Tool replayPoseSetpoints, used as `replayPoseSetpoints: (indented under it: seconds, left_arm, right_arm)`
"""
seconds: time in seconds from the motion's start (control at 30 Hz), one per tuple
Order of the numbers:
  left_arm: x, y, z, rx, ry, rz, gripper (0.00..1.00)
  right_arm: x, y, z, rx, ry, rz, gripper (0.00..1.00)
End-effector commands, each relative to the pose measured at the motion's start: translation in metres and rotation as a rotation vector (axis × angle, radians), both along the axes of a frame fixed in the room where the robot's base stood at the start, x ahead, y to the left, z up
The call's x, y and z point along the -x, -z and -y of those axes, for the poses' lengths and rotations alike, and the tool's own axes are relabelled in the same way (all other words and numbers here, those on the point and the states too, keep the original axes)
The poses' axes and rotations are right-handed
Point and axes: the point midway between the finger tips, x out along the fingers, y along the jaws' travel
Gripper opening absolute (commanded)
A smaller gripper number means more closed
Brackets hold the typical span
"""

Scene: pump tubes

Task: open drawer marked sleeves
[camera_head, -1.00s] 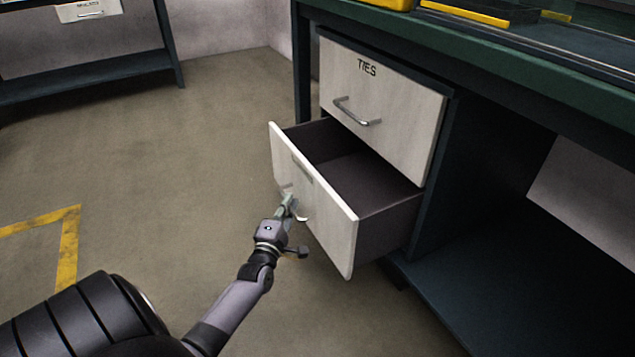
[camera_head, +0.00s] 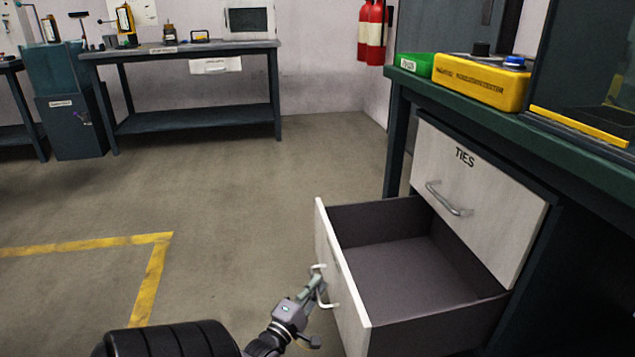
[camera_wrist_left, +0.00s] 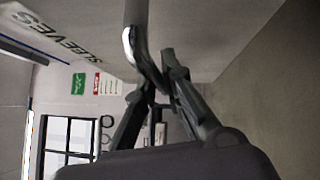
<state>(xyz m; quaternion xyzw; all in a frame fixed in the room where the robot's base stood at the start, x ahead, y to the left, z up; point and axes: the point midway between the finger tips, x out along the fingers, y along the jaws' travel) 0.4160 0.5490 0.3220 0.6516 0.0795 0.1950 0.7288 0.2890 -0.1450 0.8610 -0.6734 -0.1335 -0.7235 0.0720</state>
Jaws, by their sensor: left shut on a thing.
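The sleeves drawer (camera_head: 344,284) is the lower drawer of the bench, under the drawer marked TIES (camera_head: 484,205). It stands pulled well out, and its dark inside (camera_head: 410,268) looks empty. Its front carries the word SLEEVES (camera_wrist_left: 55,38), readable in the left wrist view. My left gripper (camera_head: 317,284) is at the drawer's front, shut on the metal handle (camera_head: 326,300). The left wrist view shows the handle (camera_wrist_left: 139,45) between the fingers (camera_wrist_left: 155,80). My right gripper is not in view.
A green bin (camera_head: 414,66) and a yellow box (camera_head: 482,82) stand on the green bench top (camera_head: 440,98). Open floor (camera_head: 230,205) lies left of the drawer, with yellow tape (camera_head: 90,243). Another bench (camera_head: 195,125) and fire extinguishers (camera_head: 372,32) are at the back.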

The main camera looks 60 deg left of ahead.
Motion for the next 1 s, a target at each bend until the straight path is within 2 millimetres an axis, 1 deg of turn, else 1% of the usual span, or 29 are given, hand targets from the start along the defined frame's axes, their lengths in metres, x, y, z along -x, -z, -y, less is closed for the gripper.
replayPoseSetpoints:
  seconds: [0.07, 0.1, 0.4, 0.67, 0.77, 0.87, 1.0]
  left_arm:
    - [0.000, 0.000, 0.001, -0.003, 0.001, -0.002, 0.00]
    - [0.000, 0.000, 0.001, -0.003, 0.001, -0.002, 0.11]
    - [0.000, 0.000, 0.000, -0.001, 0.000, -0.001, 0.30]
    - [0.000, 0.000, 0.000, 0.000, 0.000, -0.001, 0.30]
    - [0.005, 0.001, 0.002, 0.001, 0.000, -0.002, 0.30]
    - [0.017, 0.004, 0.007, 0.001, -0.001, -0.003, 0.30]
    - [0.044, 0.008, 0.018, 0.001, -0.001, -0.005, 0.30]
  right_arm:
    - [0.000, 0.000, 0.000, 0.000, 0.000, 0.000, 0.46]
    - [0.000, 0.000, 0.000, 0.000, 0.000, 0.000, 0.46]
    - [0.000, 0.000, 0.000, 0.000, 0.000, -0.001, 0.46]
    - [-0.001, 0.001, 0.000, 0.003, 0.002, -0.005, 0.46]
    - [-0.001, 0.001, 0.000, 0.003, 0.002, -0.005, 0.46]
    - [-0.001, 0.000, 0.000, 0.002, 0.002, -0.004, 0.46]
    - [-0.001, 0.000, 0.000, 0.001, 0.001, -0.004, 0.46]
